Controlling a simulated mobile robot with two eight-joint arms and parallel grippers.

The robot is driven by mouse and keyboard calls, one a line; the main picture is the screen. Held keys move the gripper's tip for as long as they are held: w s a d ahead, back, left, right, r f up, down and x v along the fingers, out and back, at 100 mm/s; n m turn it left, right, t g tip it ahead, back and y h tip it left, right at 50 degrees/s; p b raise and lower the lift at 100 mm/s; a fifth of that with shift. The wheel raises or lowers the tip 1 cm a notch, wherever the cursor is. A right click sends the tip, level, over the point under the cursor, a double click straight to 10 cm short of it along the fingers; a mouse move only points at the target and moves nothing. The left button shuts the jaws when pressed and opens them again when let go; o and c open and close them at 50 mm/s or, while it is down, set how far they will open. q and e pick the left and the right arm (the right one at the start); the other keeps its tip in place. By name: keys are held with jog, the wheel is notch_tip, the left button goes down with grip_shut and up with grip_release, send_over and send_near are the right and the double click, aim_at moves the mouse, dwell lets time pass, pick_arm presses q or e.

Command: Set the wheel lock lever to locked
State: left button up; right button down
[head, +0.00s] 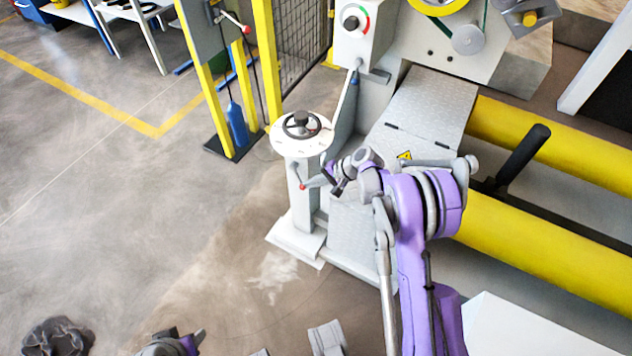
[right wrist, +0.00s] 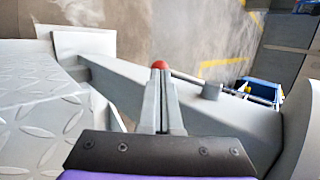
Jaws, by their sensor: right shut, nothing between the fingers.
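The wheel lock lever (head: 299,176) is a short thin rod with a red knob on the side of the white pedestal, below its round top. It hangs mostly downward in the head view. The black handwheel (head: 301,125) sits on that top. My right gripper (head: 312,183) is beside the red knob. In the right wrist view its fingers (right wrist: 162,98) are shut and empty, with the red knob (right wrist: 159,65) just at their tips; I cannot tell whether they touch. The rod runs right from the knob to a grey hub (right wrist: 211,91). My left gripper (head: 170,345) is partly cut off at the bottom.
The pedestal (head: 305,222) stands beside a grey tread-plate step (head: 420,105) and yellow rollers (head: 550,250). A machine box with a dial (head: 362,28) stands behind. Yellow posts (head: 262,50) are at the back. The floor to the left is open.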

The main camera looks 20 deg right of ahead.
jog(key=shift+w+f, duration=0.1)
jog(key=shift+f, duration=0.1)
dwell(0.4)
jog(key=shift+w+d+b+x, duration=0.15)
jog(key=shift+b+x, duration=0.55)
jog(key=shift+x, duration=0.4)
jog(key=shift+w+d+b+x, duration=0.1)
jog(key=shift+b+x, duration=0.55)
jog(key=shift+x, duration=0.45)
jog(key=p+v, duration=0.2)
jog(key=v, duration=0.9)
jog(key=shift+p, duration=0.3)
jog(key=shift+f, duration=0.1)
